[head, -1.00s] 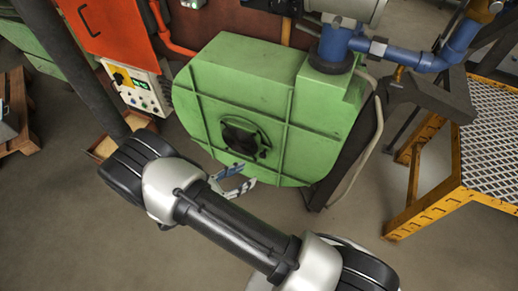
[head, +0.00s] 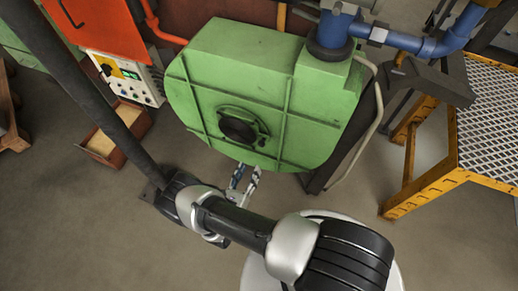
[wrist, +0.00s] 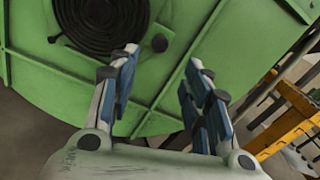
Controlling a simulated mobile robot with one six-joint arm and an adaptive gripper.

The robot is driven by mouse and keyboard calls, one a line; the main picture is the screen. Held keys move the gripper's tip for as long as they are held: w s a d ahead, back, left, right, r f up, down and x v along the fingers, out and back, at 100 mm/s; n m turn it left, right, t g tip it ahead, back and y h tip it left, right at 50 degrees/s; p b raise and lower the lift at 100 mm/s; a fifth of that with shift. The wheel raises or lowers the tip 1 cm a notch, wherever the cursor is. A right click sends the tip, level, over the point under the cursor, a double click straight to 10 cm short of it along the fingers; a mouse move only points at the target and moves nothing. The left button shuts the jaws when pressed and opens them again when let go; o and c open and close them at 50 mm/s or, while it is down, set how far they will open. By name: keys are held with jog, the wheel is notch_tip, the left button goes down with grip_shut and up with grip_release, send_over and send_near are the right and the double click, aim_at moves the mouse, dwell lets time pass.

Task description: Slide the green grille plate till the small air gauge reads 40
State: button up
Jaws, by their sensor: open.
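A green blower housing (head: 265,95) stands ahead of me. On its face is a round dark opening (head: 238,128) with a rim. In the wrist view this opening shows concentric dark rings (wrist: 103,25), with a small dark knob (wrist: 160,43) beside it. I cannot make out a separate grille plate from the green housing. My gripper (head: 246,178) is open and empty, just below the lower edge of the housing in the head view. In the wrist view its blue-padded fingers (wrist: 163,70) point at the green face, below and right of the opening. No small air gauge can be made out.
A control box (head: 125,77) with a green display is at the left, above an open box (head: 105,147) on the floor. A yellow-framed grating platform (head: 440,185) stands right. A grey hose (head: 372,115) runs down the housing's right side. Floor below the housing is clear.

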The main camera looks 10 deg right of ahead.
aim_at(261, 146)
jog(key=b+x, duration=0.1)
jog(key=x, duration=1)
jog(key=shift+c, duration=0.4)
grip_shut()
